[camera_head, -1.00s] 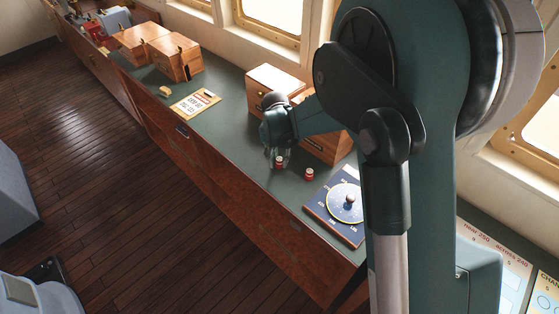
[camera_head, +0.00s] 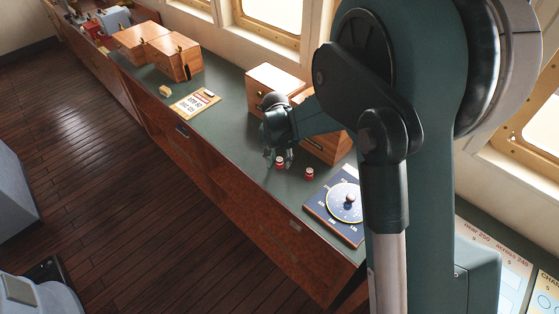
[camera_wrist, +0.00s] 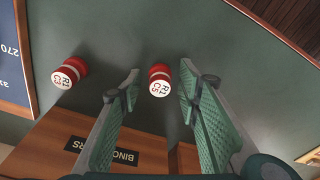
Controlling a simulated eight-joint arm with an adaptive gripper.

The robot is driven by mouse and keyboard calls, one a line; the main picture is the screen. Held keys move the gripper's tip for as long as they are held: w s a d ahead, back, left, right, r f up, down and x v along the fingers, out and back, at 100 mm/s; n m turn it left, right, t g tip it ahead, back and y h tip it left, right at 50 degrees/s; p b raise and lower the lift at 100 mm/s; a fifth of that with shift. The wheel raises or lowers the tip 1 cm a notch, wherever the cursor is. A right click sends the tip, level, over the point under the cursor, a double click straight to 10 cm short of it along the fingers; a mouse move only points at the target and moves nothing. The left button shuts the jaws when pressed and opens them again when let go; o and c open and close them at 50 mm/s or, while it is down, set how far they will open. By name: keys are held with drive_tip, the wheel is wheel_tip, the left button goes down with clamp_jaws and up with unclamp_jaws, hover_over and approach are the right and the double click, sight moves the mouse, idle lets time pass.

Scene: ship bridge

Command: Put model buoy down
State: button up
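Two small red-and-white model buoys with lettered white tops stand on the dark green counter (camera_head: 236,120). One buoy (camera_head: 280,163) is between the fingers of my gripper (camera_head: 278,157); in the wrist view this buoy (camera_wrist: 160,80) shows a gap to each finger. My gripper (camera_wrist: 159,74) is open around it, with green ridged finger pads. The other buoy (camera_head: 309,173) stands apart, towards the blue dial board; in the wrist view this second buoy (camera_wrist: 69,72) is to the left, outside the fingers. The buoys' bases are partly hidden.
A blue board with a round dial (camera_head: 340,205) lies near the counter's front end. Wooden boxes (camera_head: 322,146) stand behind my gripper, by the wall. The counter's front edge is close.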

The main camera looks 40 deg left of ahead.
sight(280, 166)
drive_tip(key=shift+r, duration=0.1)
wheel_tip(280, 166, up, 12)
drive_tip(key=s, duration=0.1)
drive_tip(key=shift+s+d, duration=0.15)
drive_tip(key=shift+d, duration=0.15)
idle(0.3)
idle(0.6)
drive_tip(key=shift+d, duration=0.1)
idle(0.3)
